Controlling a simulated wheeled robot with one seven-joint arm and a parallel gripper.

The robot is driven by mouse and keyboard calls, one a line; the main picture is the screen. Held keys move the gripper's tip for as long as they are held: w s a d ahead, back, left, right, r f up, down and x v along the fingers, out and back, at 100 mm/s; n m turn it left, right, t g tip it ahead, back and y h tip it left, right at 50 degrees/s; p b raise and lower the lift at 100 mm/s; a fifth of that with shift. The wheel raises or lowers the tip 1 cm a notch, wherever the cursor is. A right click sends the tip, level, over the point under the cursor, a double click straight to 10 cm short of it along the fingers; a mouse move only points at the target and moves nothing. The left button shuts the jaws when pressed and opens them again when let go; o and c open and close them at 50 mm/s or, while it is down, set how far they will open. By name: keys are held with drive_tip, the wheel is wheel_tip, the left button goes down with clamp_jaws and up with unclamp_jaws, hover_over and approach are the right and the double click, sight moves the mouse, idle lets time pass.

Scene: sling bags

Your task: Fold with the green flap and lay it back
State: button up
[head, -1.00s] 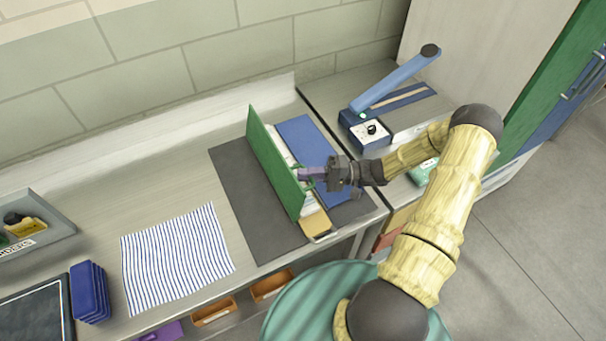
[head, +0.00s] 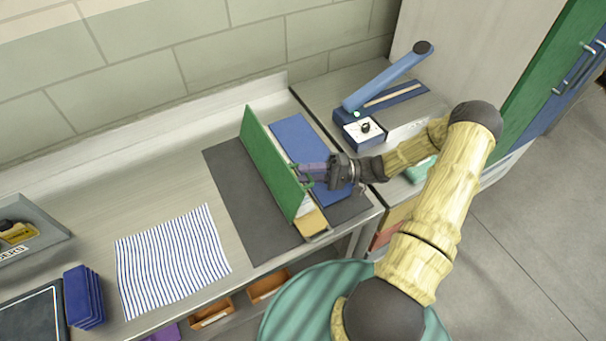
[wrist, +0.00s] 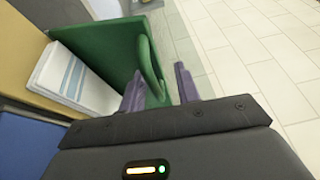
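The green flap (head: 268,155) stands up, nearly upright, on the dark mat, with a green loop handle (head: 308,184) on its right face. The handle also shows in the wrist view (wrist: 150,68). Right of the flap lie a blue panel (head: 296,138), a pale stack seen in the wrist view (wrist: 72,78), and a tan piece (head: 312,222). My gripper (head: 303,172) is at the handle, right of the flap. Its two purple fingers (wrist: 160,88) are apart, with the handle appearing between them; contact cannot be told. The flap and gripper hide part of the pale stack.
The dark mat (head: 235,190) is bare left of the flap. A striped cloth (head: 172,260) lies further left, near blue blocks (head: 83,297) and a grey tray (head: 30,232). A blue lever device (head: 375,115) stands at the back right. Orange bins (head: 268,285) sit below the front edge.

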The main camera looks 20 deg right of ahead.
drive_tip(key=s+d+b, duration=0.2)
drive_tip(key=d+b, duration=0.3)
drive_tip(key=d, duration=1)
drive_tip(key=shift+s+d+f, duration=0.2)
drive_tip(key=shift+d+f, duration=0.1)
drive_tip(key=shift+f, duration=0.15)
drive_tip(key=s+a+g+h, duration=0.4)
drive_tip(key=a+g+h, duration=0.2)
drive_tip(key=a+h, duration=0.4)
drive_tip(key=s+a+r+n+t+h, duration=0.2)
drive_tip(key=s+a+r+t+h, duration=0.3)
drive_tip(key=r+h, duration=0.3)
drive_tip(key=shift+s+a+r+t, duration=0.3)
drive_tip(key=shift+s+a+r, duration=0.25)
drive_tip(key=shift+r, duration=0.05)
